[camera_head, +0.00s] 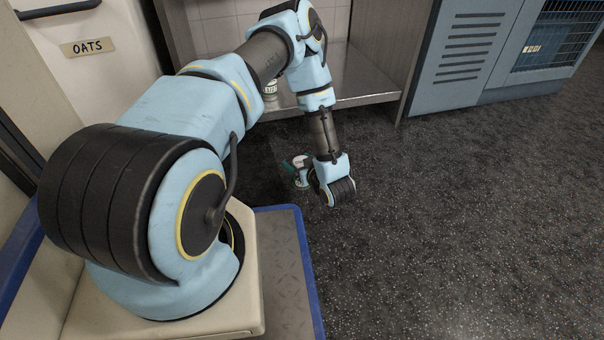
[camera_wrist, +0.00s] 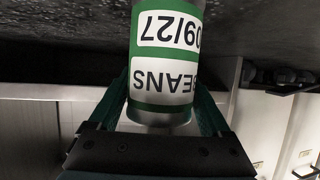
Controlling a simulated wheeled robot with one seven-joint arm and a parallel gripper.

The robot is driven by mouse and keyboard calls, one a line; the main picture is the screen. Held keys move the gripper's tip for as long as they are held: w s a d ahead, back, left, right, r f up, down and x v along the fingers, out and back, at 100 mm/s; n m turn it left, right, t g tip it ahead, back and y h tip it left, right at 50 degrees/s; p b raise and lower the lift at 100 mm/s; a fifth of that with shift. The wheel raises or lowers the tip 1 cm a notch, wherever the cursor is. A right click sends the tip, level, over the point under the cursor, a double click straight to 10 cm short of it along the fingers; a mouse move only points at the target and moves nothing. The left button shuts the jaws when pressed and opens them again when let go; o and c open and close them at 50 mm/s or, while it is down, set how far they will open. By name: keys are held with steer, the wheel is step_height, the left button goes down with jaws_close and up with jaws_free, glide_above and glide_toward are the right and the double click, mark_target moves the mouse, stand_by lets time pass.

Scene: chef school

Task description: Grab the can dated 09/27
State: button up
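A can with a green and white label (camera_wrist: 165,60) shows large in the wrist view, its print reading "09/27" and "BEANS" upside down. My gripper (camera_wrist: 165,95) has its teal fingers on both sides of this can and appears shut on it. The can's upper part in the picture is cut off by the frame edge. In the head view the can (camera_head: 301,161) shows small beside my wrist, above the dark floor, partly hidden by my gripper (camera_head: 291,166).
Another labelled can (camera_head: 270,90) stands by the low metal shelf (camera_head: 350,82), partly behind my arm. A drawer marked "OATS" (camera_head: 88,47) is at upper left. A blue-grey vented cabinet (camera_head: 470,55) stands at upper right. The speckled floor (camera_head: 470,220) to the right is clear.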

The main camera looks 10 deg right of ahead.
jaws_close()
stand_by(0.4)
